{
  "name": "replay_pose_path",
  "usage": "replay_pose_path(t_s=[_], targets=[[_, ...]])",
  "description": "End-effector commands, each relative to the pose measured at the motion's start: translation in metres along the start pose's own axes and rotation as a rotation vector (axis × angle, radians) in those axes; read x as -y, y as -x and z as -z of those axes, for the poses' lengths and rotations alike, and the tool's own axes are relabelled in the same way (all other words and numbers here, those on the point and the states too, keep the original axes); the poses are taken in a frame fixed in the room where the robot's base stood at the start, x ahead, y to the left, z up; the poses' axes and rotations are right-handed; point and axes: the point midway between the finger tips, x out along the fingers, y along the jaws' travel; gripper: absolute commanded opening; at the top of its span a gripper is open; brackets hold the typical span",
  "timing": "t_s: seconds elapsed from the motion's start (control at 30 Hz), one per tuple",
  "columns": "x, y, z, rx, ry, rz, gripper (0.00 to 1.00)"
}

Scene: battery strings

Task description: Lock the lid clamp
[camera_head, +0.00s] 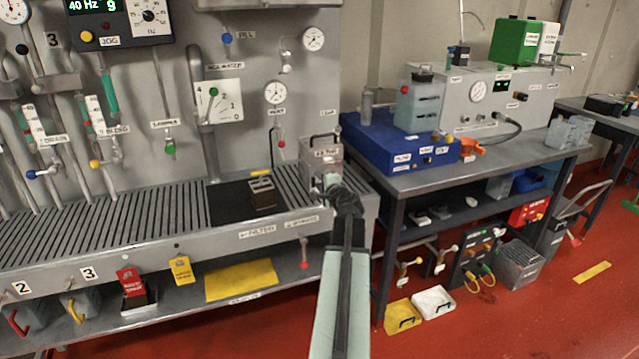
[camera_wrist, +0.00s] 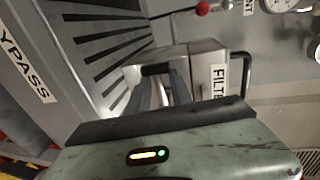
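The grey filter housing (camera_head: 322,156) stands at the right end of the slatted bench. It has a label on its face and a black bail handle (camera_head: 324,138) on top. It also shows in the wrist view (camera_wrist: 203,58), with its handle (camera_wrist: 246,72) at its right side. My gripper (camera_head: 331,186) is at the front of this housing and covers part of it. In the wrist view the dark fingers (camera_wrist: 163,80) reach up against the housing's lower left part. I cannot make out the lid clamp; it may be hidden behind the fingers. Whether the fingers hold anything is unclear.
A small dark block (camera_head: 262,190) stands on a black mat to the left. A red-tipped lever (camera_head: 281,143) hangs on the panel behind, and another red knob (camera_head: 304,265) hangs below the bench edge. A blue case (camera_head: 385,150) stands close on the right-hand table.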

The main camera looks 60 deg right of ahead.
Motion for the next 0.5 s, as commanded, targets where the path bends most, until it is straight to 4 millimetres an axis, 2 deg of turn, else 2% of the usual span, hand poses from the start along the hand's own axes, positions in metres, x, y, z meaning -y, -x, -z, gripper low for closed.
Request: replay_pose_path(t_s=[0.03, 0.07, 0.1, 0.5], targets=[[0.0000, 0.0001, 0.0000, 0.000, 0.000, 0.000, 0.09], [0.0000, 0.0001, 0.0000, 0.000, 0.000, 0.000, 0.01], [0.0000, 0.0001, 0.0000, 0.000, 0.000, 0.000, 0.00], [-0.0002, 0.0002, -0.0003, 0.001, 0.000, 0.000, 0.00]])
